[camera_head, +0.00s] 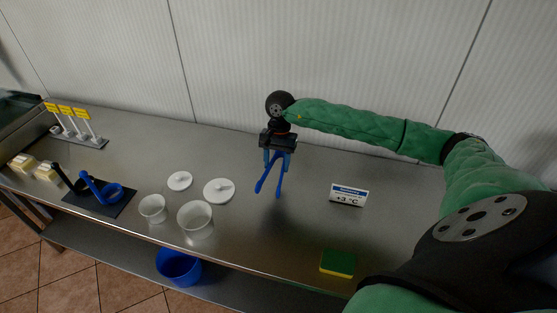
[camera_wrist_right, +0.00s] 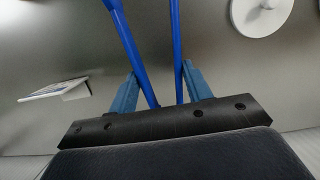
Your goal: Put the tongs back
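The blue tongs (camera_head: 279,182) hang from my right gripper (camera_head: 277,155) above the steel counter, with their two arms pointing down and slightly apart. In the right wrist view, the two tong arms (camera_wrist_right: 177,45) run between the blue fingers of my right gripper (camera_wrist_right: 160,85), which appear to touch them on both sides. A dark mat (camera_head: 112,207) lies on the counter at the left, with a blue tool (camera_head: 92,187) and a black-handled tool (camera_head: 63,178) on it. My left gripper is out of view.
Two white tubs (camera_head: 195,220) and two white lids (camera_head: 218,191) stand between the mat and the tongs. A +3 °C sign (camera_head: 348,195) and a sponge (camera_head: 338,263) are on the right. Yellow-topped tags (camera_head: 75,125) stand at the back left. A blue bucket (camera_head: 178,267) is below.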

